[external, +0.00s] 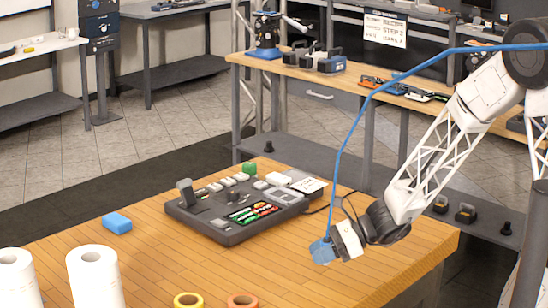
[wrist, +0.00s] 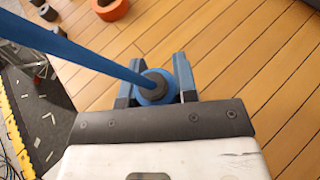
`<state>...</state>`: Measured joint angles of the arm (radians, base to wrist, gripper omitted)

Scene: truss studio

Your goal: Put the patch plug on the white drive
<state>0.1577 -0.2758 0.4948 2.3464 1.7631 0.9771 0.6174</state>
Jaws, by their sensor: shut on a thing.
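My gripper (external: 323,251) is low over the front right of the wooden table, with its blue fingers shut. In the wrist view my gripper (wrist: 157,78) holds the patch plug (wrist: 153,87), a round blue and dark grey piece, between the fingers. A thick blue cable runs from it to the upper left. In the external view the plug is hard to tell from the blue fingers. A white, flat square piece (external: 307,185) lies at the right end of the dark grey board; I cannot tell for sure whether it is the white drive. The gripper is in front of the board, apart from it.
The dark grey board (external: 229,236) carries white blocks, a green block and a panel of coloured pieces. A blue block (external: 117,223) lies to its left. White rolls (external: 95,275), a yellow ring (external: 188,300) and an orange ring (external: 243,301) stand at the front.

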